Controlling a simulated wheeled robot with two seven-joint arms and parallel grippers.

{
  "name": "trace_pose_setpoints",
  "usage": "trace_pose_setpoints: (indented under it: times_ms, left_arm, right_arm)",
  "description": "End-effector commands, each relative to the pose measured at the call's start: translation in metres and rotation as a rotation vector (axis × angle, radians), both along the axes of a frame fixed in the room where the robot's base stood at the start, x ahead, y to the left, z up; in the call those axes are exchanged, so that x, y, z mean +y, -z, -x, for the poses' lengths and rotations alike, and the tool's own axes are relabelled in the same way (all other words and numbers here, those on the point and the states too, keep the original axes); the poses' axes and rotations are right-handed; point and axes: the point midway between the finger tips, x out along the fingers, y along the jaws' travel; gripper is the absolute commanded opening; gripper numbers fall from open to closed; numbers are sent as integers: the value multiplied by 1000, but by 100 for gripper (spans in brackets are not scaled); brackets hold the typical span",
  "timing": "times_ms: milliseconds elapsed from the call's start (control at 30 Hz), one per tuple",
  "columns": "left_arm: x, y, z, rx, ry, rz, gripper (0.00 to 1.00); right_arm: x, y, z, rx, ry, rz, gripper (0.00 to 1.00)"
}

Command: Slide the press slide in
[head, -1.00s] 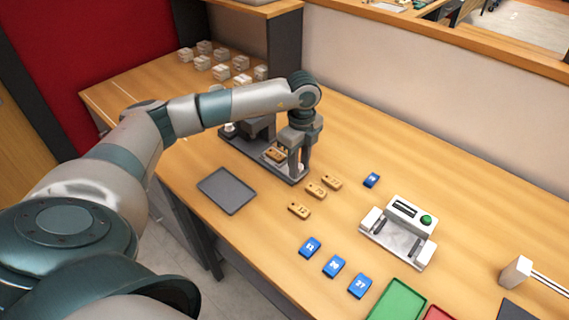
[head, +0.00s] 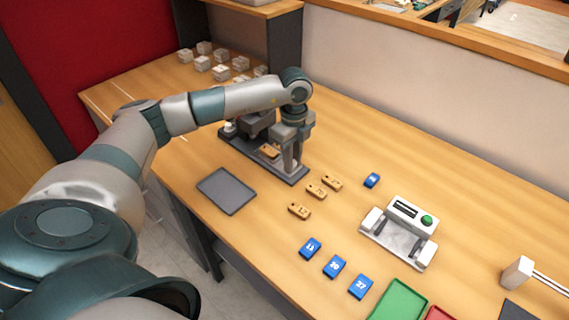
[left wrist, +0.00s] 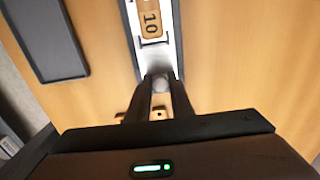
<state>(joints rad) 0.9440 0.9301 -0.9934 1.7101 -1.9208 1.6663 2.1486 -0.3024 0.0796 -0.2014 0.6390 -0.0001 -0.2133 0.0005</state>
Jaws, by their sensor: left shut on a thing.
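The laser marker press (head: 262,122) stands at the back left of the table, with a long dark base. Its slide carries an orange tag (head: 268,151), partly hidden by my arm in the head view. In the left wrist view the tag, marked 10 (left wrist: 151,20), lies in the light slide channel (left wrist: 165,52). My left gripper (left wrist: 160,84) is shut on the round grey knob (left wrist: 161,85) at the slide's near end. In the head view my left gripper (head: 289,168) points down at the base's right end. My right gripper is not in view.
A grey tray (head: 227,190) lies left of several loose orange tags (head: 316,191). Blue tags (head: 334,266), a white device with a green button (head: 401,229) and a green tray (head: 399,302) stand to the right. White blocks (head: 221,72) are at the back left.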

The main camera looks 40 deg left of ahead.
Motion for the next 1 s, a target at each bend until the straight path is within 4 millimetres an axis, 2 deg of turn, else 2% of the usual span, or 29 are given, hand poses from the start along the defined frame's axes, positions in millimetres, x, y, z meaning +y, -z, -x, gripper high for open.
trace_pose_setpoints:
  times_ms: [700, 867, 900, 967, 1000]
  left_arm:
    - [37, 8, -1, 7, -1, -2, 7]
    - [40, 8, -1, 9, 0, -1, 8]
    - [40, 8, 0, 9, 0, -1, 22]
    - [40, 8, -1, 9, 0, -1, 37]
    - [40, 8, -1, 8, 0, -1, 41]
  right_arm:
    - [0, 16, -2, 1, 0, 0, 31]
    - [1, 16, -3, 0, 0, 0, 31]
    - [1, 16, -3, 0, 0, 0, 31]
    - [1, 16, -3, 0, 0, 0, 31]
    - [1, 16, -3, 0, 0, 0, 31]
